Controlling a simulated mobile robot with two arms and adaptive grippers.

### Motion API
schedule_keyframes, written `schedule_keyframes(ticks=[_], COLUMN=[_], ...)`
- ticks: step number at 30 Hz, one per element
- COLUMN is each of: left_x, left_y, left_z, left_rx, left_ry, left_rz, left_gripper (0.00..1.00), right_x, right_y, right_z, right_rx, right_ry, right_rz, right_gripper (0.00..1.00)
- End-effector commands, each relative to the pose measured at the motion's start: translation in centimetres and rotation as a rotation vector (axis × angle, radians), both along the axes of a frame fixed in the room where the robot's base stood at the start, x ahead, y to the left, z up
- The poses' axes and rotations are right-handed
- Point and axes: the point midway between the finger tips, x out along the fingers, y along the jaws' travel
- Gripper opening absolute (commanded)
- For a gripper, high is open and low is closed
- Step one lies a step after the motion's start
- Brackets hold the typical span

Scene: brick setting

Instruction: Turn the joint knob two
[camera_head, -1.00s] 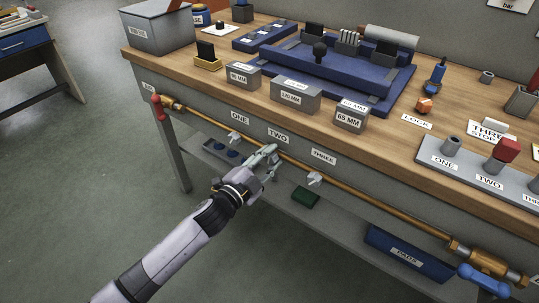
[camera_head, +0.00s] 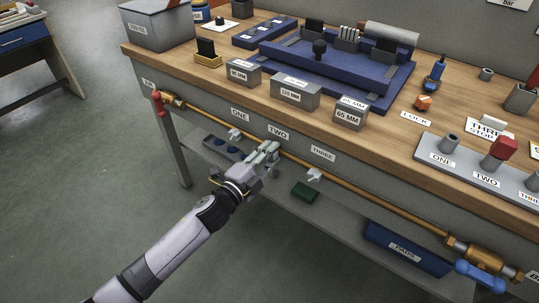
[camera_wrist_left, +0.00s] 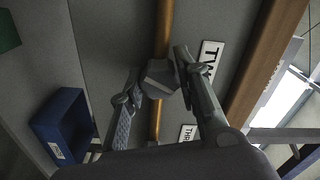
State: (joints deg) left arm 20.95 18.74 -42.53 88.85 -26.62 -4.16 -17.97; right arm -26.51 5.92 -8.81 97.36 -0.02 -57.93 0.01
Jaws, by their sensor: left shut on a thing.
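Joint knob two is a small grey knob on the copper pipe (camera_head: 350,195) along the bench front, below the label TWO (camera_head: 278,134). In the head view my left gripper (camera_head: 266,152) hides it. In the left wrist view the grey knob (camera_wrist_left: 160,77) sits between my two fingers, which are shut on it, with the pipe (camera_wrist_left: 164,25) running behind. The label TWO (camera_wrist_left: 209,62) is just to its right there. The knob's exact angle is hard to tell. My right gripper is not in view.
White knobs one (camera_head: 234,133) and three (camera_head: 314,175) sit on the same pipe to either side. A red handle (camera_head: 157,103) and a blue handle (camera_head: 480,277) are at its ends. Below is a shelf with a blue bin (camera_head: 408,250) and a green block (camera_head: 305,191).

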Motion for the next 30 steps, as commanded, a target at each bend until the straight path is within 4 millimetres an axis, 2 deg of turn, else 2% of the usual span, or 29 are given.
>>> schedule_keyframes(ticks=[2, 3, 11, 23, 30], left_x=[-0.1, -0.1, 0.0, -0.5, -4.1], left_y=[-0.1, -0.1, 0.0, 0.4, 2.9], left_z=[-0.2, -0.2, -0.1, -0.1, -0.2], left_rx=[0.000, 0.000, 0.000, -0.001, 0.001], left_ry=[0.003, 0.003, 0.003, 0.002, 0.005], left_rz=[-0.001, -0.001, -0.001, 0.000, 0.000], left_gripper=[0.02, 0.32, 0.49, 0.51, 0.51], right_x=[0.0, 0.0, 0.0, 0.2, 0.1], right_y=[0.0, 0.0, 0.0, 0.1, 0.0], right_z=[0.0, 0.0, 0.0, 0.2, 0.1], right_rx=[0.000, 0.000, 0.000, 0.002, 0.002], right_ry=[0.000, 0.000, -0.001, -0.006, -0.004], right_rz=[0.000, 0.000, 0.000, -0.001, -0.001], right_gripper=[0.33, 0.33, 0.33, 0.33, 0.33])
